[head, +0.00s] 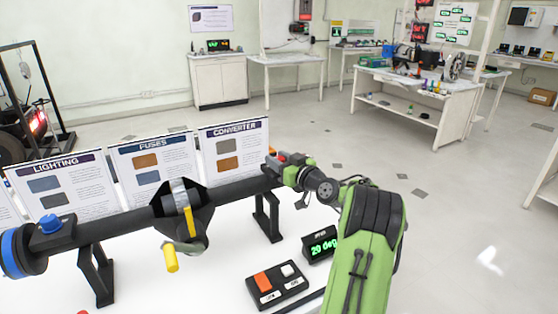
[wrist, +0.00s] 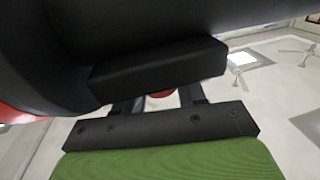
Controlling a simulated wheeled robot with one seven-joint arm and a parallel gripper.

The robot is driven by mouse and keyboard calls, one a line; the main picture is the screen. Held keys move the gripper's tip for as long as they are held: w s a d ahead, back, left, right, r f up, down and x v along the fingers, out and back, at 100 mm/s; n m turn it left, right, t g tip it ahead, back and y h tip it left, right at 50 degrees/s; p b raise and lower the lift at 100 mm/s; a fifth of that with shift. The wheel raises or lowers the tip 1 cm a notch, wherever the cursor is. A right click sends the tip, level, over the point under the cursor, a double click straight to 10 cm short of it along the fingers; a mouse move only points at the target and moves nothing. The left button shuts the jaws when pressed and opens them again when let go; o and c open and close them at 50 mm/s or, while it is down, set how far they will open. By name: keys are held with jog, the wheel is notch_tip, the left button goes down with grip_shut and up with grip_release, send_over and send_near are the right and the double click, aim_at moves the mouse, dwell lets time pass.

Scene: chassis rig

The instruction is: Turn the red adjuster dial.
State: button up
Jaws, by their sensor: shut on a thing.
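The red adjuster dial (wrist: 162,93) shows only as a small red piece between my two fingers in the wrist view. The black block beside it hides the rest. In the head view it is at the right end of the long black axle tube (head: 235,192), mostly covered by my gripper. My gripper (head: 286,161) is at that end of the tube, shut on the dial; in the wrist view its fingers (wrist: 159,99) reach behind the black block. A digital display (head: 321,246) in front of the tube reads 20 deg in green.
A blue knob (head: 51,222) sits on the tube's left end. A dark control box (head: 276,287) with an orange and a pale switch lies on the white table. Black stands (head: 267,222) hold the tube. Information boards (head: 234,150) stand close behind it. Open floor lies beyond.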

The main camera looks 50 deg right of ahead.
jog(key=o, duration=0.9)
jog(key=shift+o, duration=0.2)
jog(key=shift+s, duration=0.1)
jog(key=s+a, duration=0.2)
jog(key=s, duration=1.3)
jog(key=shift+s, duration=0.2)
